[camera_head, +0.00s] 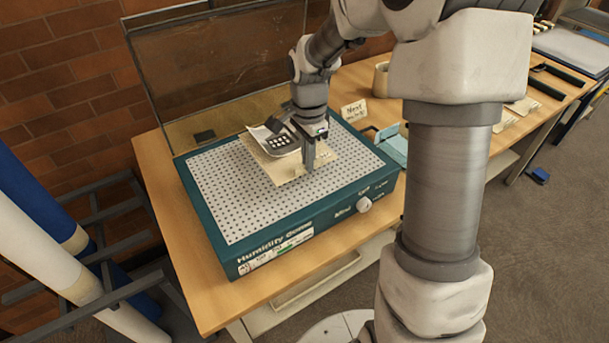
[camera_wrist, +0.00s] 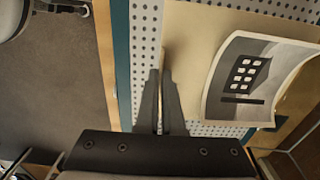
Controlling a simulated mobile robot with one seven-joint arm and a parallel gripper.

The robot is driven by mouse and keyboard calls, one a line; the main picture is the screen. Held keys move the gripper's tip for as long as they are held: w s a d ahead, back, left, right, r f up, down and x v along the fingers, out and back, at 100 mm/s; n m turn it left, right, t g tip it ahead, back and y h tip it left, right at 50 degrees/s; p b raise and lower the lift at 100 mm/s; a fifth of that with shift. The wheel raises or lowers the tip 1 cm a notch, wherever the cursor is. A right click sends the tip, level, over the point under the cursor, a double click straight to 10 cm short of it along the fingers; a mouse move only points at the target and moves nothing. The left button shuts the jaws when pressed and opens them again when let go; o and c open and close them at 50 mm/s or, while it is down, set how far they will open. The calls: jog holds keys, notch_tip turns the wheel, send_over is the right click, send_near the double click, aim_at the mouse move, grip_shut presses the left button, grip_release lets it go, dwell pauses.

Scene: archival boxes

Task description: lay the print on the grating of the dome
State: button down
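The print (camera_head: 280,142), a grey picture of a dark building with light windows, lies curled on a cream board (camera_head: 285,172). In the wrist view the print (camera_wrist: 246,78) sits right of my fingers, its edges bowed up. The board (camera_wrist: 190,45) is over the white perforated grating (camera_head: 240,205) of the teal humidity dome (camera_head: 232,250); I cannot tell whether it touches. My gripper (camera_head: 309,168) points down at the board's right part. In the wrist view its fingers (camera_wrist: 164,75) are nearly together around a thin cream upright piece at the board's edge.
The dome's clear lid (camera_head: 215,70) stands open at the back. A small sign (camera_head: 354,111), a blue box (camera_head: 392,146) and a cream roll stand to the right on the wooden table (camera_head: 165,225). Rolls on a rack (camera_head: 45,200) stand at left. The grating's front left is clear.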

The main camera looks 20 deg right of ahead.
aim_at(305, 187)
jog(key=shift+s+a+f, duration=0.3)
jog(key=shift+a+f, duration=0.1)
jog(key=shift+f, duration=1.9)
jog(key=shift+f+b, duration=0.2)
jog(key=shift+b, duration=0.25)
jog(key=c, duration=1.1)
grip_release()
jog(key=shift+r, duration=0.1)
jog(key=shift+o, duration=0.2)
jog(key=shift+r, duration=0.1)
